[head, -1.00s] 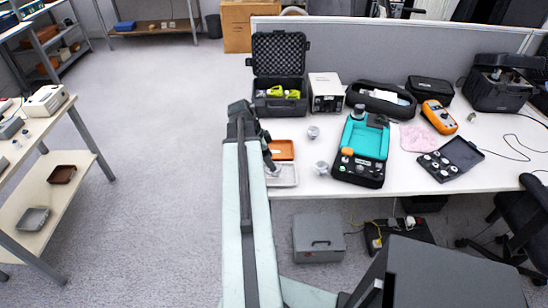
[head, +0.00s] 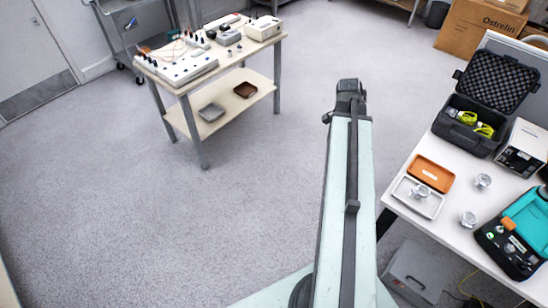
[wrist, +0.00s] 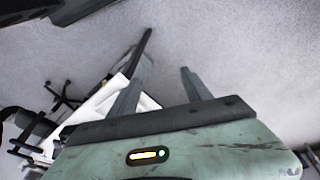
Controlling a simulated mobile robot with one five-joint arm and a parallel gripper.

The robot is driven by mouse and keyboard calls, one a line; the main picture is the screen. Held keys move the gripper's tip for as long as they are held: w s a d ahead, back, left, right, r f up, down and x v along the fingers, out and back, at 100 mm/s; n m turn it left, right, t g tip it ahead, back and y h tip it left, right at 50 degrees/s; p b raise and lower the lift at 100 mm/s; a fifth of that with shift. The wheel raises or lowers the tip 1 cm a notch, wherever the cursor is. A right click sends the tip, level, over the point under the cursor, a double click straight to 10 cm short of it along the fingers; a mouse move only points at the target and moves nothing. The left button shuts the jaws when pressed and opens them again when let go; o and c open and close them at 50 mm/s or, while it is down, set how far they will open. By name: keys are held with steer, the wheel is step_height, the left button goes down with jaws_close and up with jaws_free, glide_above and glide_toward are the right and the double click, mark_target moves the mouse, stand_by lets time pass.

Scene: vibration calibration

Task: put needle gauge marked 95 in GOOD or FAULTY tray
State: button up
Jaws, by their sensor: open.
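Small round silver gauges are on the white table at the right of the head view. One gauge (head: 421,190) is in the light grey tray (head: 426,208), close to the orange tray (head: 432,168). Another gauge (head: 483,181) and a third gauge (head: 468,219) stand on the table right of the trays. Their numbers and the tray labels are too small to read. My gripper is at the arm's end in the head view and is hard to make out there. In the wrist view my gripper (wrist: 163,72) is open and empty, with floor between its fingers.
A teal-topped device (head: 525,222) and an open black case (head: 478,122) are on the table. A side bench (head: 230,108) at the back left carries equipment, with a grey bin (head: 211,112) and brown bin (head: 245,90) on its shelf. The floor between is clear.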

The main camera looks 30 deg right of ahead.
steer(key=w+a+n, duration=0.4)
steer(key=a+n, duration=0.2)
steer(key=a, duration=0.7)
steer(key=w+a+n+t+y, duration=0.1)
steer(key=w+a+n, duration=0.3)
steer(key=a, duration=0.9)
steer(key=w+a+n+y, duration=0.1)
steer(key=w+a+n, duration=0.3)
steer(key=a+n, duration=0.5)
steer(key=a, duration=0.4)
steer(key=shift+a+f+t, duration=0.25)
steer(key=shift+f+t, duration=0.05)
steer(key=shift+f, duration=0.05)
